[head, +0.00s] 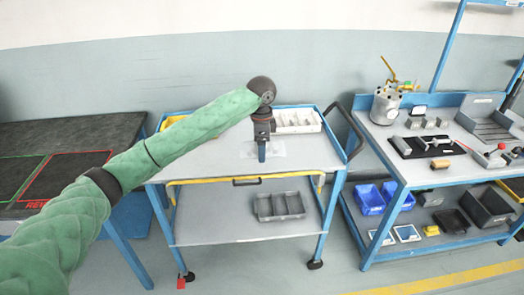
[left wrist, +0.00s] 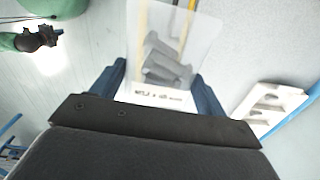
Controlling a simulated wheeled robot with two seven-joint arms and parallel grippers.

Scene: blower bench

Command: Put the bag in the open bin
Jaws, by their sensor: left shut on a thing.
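A clear bag (left wrist: 170,55) holding several grey bolt-like parts, with a white printed label at its lower edge, sits between the blue fingers of my left gripper (left wrist: 165,90). In the head view, my left gripper (head: 262,153) points down over the middle of the trolley top, shut on the bag. The bag shows there as a faint, pale sheet (head: 278,150). Whether it touches the trolley top is unclear. In the left wrist view, a dark gripper on a green arm (left wrist: 45,40) shows small at the upper left, likely my right one; its jaws are too small to read.
A white compartment tray (head: 297,121) stands at the back right of the trolley (head: 205,160). A yellow bin (head: 172,122) is partly behind my arm. A grey divided bin (head: 280,206) is on the lower shelf. Blue bins (head: 370,199) sit under the right bench. A black handle (head: 345,125) rises at the trolley's right.

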